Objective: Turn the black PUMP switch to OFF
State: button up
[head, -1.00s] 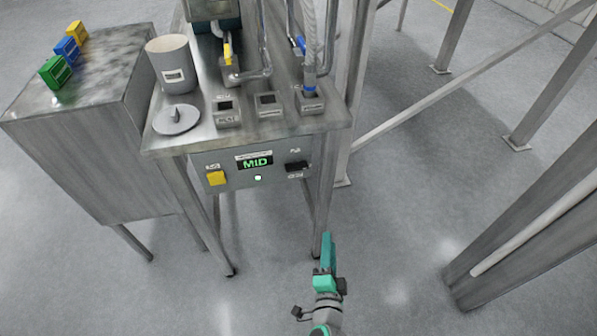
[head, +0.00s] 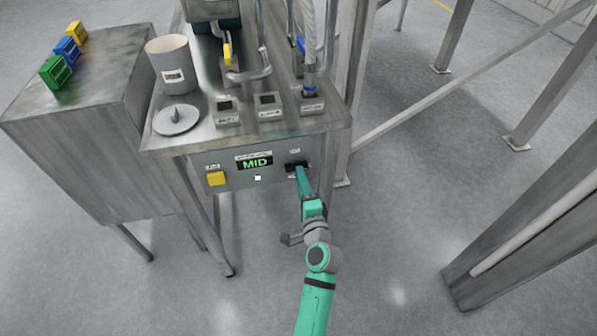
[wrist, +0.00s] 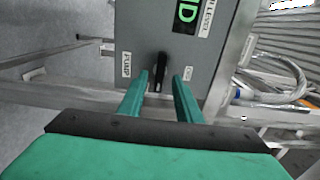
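The black PUMP switch (head: 292,166) is on the right of the grey control panel under the steel table. In the wrist view the switch (wrist: 161,68) is a narrow black handle, with the PUMP label (wrist: 126,65) on one side and a small label (wrist: 188,73) on the other. The handle lies level across the panel in the head view. My gripper (wrist: 160,75) is open, with one green fingertip on each side of the handle. A gap shows on both sides. In the head view my gripper (head: 300,172) reaches the panel and partly covers the switch.
Table legs (head: 327,200) stand close by. Open floor lies in front.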

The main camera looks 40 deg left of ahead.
jog(key=shift+x, duration=1.7)
jog(key=shift+s, duration=0.1)
grip_shut()
